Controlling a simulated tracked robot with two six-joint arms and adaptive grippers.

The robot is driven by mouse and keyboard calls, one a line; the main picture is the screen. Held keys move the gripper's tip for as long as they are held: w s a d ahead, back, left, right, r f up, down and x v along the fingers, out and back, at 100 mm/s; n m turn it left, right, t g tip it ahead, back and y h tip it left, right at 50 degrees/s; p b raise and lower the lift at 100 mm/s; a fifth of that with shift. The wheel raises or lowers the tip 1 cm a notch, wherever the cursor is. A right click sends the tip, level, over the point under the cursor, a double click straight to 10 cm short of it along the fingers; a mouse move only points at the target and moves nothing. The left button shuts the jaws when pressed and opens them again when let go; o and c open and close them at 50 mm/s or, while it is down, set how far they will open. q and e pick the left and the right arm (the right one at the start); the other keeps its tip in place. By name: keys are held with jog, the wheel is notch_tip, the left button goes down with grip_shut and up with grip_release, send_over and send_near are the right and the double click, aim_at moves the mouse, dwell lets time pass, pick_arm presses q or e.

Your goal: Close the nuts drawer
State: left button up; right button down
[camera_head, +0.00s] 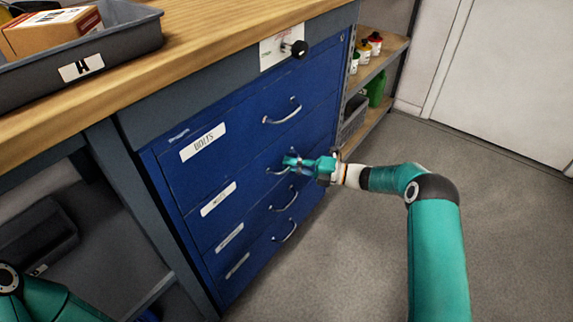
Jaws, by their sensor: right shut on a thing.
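The blue drawer cabinet (165,190) stands under the wooden bench top. Its top drawer is labelled BOLTS (203,141). The second drawer (246,184) has a white label (218,198) too blurred to read; its place below the BOLTS drawer fits the nuts drawer. Its front looks about level with the other fronts, but a small gap is hard to judge. My right gripper (291,162) is shut on this drawer's metal handle (277,172), partly hiding it. My left arm shows at the bottom left; its gripper is out of view.
A grey tray (120,45) with a cardboard box (50,32) sits on the bench (215,38). A black knob (299,49) sticks out above the drawers. A shelf (372,66) with small bottles stands beyond the cabinet. The floor (500,220) to the right is clear.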

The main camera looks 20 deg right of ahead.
jog(key=shift+w+a, duration=0.1)
jog(key=shift+w, duration=0.1)
jog(key=c, duration=1.3)
grip_release()
jog(key=shift+w+a+f, duration=0.1)
jog(key=shift+f, duration=0.05)
jog(key=shift+o, duration=0.4)
jog(key=v, duration=1.2)
